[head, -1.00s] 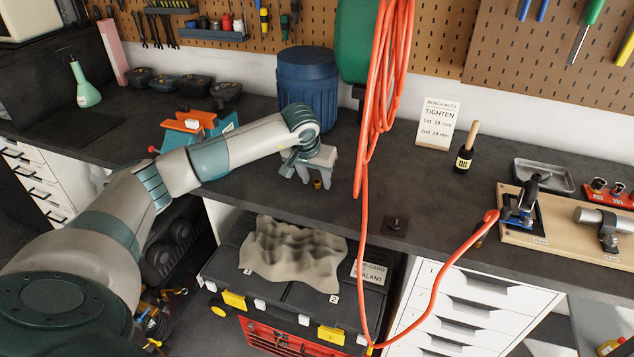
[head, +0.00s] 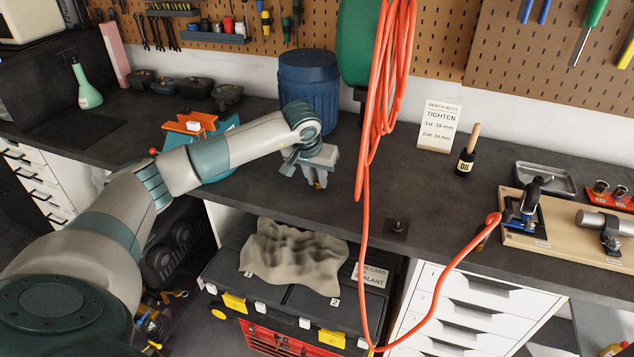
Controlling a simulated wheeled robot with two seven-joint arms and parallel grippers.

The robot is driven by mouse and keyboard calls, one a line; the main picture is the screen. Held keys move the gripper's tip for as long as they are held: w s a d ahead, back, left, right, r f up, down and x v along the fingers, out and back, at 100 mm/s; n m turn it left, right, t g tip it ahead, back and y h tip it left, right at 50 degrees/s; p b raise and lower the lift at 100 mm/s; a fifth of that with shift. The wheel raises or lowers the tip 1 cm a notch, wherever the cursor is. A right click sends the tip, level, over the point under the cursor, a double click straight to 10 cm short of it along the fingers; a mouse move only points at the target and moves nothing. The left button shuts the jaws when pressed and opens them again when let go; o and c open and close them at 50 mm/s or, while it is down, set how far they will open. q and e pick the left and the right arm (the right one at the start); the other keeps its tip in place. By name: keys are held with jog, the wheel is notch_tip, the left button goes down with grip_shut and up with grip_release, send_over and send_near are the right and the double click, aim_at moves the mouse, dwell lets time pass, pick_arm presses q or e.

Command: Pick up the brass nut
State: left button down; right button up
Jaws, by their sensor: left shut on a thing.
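My left gripper (head: 319,182) points down over the dark bench top, in front of the blue drum. Its fingers are close together, shut on the small brass nut. The nut itself is almost wholly hidden between the fingertips. The fingertips are at or just above the bench surface; I cannot tell whether the nut still touches it. My right gripper is not in view.
An orange hose (head: 362,230) hangs just right of the left gripper, past the bench edge. A blue drum (head: 308,85) stands behind it, and an orange and teal vise (head: 190,125) left of it. A small dark bolt plate (head: 397,227) lies to the right.

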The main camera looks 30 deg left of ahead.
aim_at(317, 183)
pick_arm(q)
notch_tip(317, 183, up, 8)
jog(key=b, duration=0.3)
jog(key=shift+r, duration=0.6)
